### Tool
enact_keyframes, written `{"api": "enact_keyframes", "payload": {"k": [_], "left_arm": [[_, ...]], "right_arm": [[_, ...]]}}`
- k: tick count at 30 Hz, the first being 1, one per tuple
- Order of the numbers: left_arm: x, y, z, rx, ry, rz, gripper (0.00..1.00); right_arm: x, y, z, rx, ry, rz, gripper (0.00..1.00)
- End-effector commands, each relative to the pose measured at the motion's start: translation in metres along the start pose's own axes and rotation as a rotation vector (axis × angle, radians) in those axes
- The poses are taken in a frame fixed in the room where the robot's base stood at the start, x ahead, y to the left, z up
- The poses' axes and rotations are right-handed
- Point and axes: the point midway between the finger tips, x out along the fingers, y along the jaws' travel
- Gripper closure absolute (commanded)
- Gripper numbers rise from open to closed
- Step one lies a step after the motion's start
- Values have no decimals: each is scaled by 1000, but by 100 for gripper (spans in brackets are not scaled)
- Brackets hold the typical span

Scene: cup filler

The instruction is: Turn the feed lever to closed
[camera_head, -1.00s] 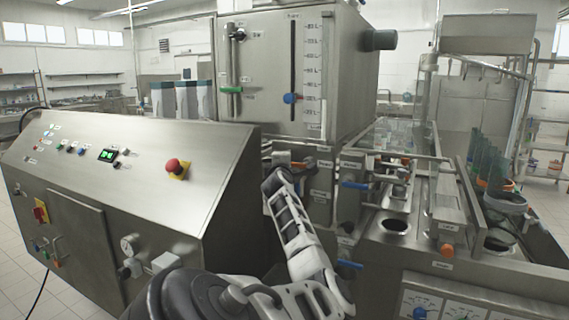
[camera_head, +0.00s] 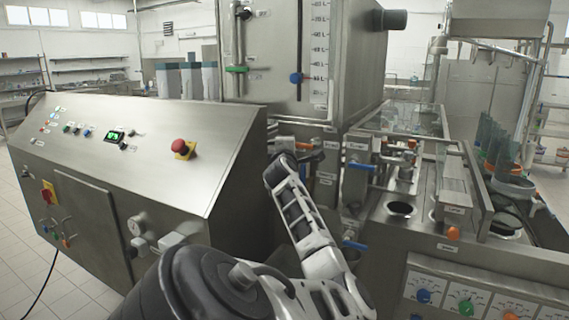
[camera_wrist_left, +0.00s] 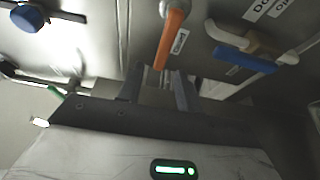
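A lever with an orange handle (camera_head: 304,146) sits on the machine below the tall steel tank. In the left wrist view the orange handle (camera_wrist_left: 170,38) points toward my gripper, with a small label beside it that I cannot read clearly. My left gripper (camera_head: 284,158) is at this lever. In the left wrist view its two dark fingers (camera_wrist_left: 158,88) are apart, with the handle's end between or just beyond their tips. I cannot tell whether they touch it. My right gripper is not in view.
A blue-handled lever (camera_wrist_left: 244,60) is close to the right of the orange one in the wrist view. A blue knob (camera_wrist_left: 28,18) is at upper left. The control console (camera_head: 140,150) with a red button (camera_head: 180,147) stands left of my arm. Another blue lever (camera_head: 361,166) is to the right.

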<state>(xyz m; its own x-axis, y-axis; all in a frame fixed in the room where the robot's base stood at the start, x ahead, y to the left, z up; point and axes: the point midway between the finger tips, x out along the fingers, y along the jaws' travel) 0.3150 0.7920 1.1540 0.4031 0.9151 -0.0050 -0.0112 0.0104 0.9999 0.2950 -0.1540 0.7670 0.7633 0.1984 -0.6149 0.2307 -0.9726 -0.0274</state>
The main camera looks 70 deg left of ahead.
Motion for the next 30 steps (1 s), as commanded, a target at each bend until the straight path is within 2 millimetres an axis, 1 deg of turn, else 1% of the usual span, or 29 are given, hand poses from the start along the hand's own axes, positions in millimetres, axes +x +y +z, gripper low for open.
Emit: {"api": "enact_keyframes", "payload": {"k": [1,9,12,15,18,21,30], "left_arm": [[-12,-3,0,-1,2,1,65],[-70,-3,0,-1,2,0,65],[-88,-2,-1,-1,3,1,65],[-101,-1,-1,-2,3,1,65],[-108,-1,-1,-2,2,0,65],[-112,0,-1,-2,3,0,65],[-112,0,-1,-2,2,0,65]], "right_arm": [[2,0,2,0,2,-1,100],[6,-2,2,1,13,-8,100],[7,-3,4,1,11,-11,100],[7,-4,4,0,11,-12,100],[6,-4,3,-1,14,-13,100],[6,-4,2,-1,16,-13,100],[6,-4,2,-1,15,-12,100]]}}
